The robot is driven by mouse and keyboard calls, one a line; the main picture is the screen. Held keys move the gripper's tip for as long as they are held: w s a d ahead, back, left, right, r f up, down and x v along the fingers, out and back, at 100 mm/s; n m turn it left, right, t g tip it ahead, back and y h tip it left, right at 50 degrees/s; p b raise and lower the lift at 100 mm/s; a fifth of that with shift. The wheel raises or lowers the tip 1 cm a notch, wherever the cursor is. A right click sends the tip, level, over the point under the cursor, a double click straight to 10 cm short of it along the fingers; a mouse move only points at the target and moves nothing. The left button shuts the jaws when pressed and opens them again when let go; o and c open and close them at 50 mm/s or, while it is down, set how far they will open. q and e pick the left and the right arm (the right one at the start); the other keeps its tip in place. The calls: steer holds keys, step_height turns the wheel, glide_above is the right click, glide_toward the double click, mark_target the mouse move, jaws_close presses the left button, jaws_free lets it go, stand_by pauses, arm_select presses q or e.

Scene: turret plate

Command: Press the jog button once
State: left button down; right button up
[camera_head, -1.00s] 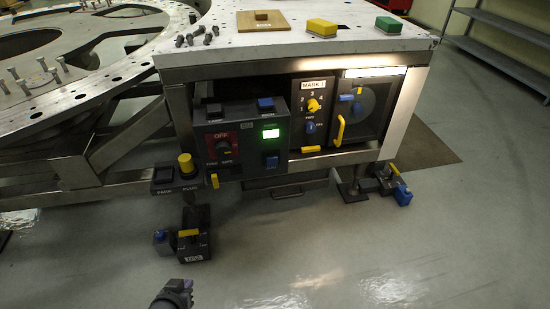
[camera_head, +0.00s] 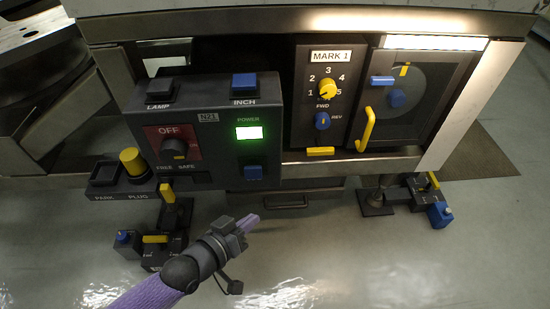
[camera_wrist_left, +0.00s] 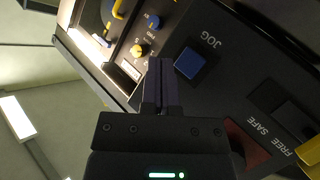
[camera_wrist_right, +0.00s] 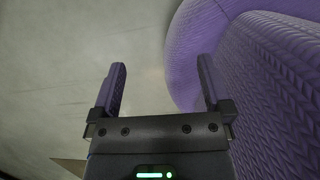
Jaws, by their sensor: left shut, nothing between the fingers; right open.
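The jog button is a blue square cap (camera_wrist_left: 189,63) with the word JOG beside it in the left wrist view. In the head view it is the lower blue button (camera_head: 254,173) on the front of the dark control box (camera_head: 220,130), under the lit green power display. My left gripper (camera_head: 250,221) is shut and empty, below the box and apart from the button. In the left wrist view its fingertips (camera_wrist_left: 160,66) appear beside the button, not over it. My right gripper (camera_wrist_right: 161,75) is open and empty in its own wrist view, outside the head view.
A blue INCH button (camera_head: 244,84) and a dark LAMP button (camera_head: 160,90) sit on top of the box. A dark rotary knob (camera_head: 174,148) is left of the jog button. A yellow plug (camera_head: 132,161) stands farther left. Open floor lies in front.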

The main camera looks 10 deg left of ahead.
mark_target(253, 173)
arm_select(q)
steer(key=w+a+b, duration=0.2)
steer(key=w+b, duration=0.3)
steer(key=w, duration=0.3)
steer(key=shift+w+b, duration=0.3)
steer(key=shift+b, duration=0.05)
arm_select(e)
steer(key=shift+g, duration=0.3)
steer(key=shift+s+a+x, duration=0.1)
steer(key=shift+s+x, duration=0.05)
steer(key=shift+x, duration=0.75)
steer(key=shift+s+a+x, duration=0.1)
steer(key=shift+s+x, duration=0.05)
steer(key=shift+x, duration=0.8)
steer(key=shift+s+a+x, duration=0.1)
steer(key=shift+s+x, duration=0.05)
steer(key=shift+x, duration=0.75)
steer(key=shift+s+a+r, duration=0.1)
steer(key=shift+s+a, duration=0.1)
steer(key=shift+a, duration=0.2)
steer(key=shift+d, duration=0.35)
steer(key=shift+w+a, duration=0.1)
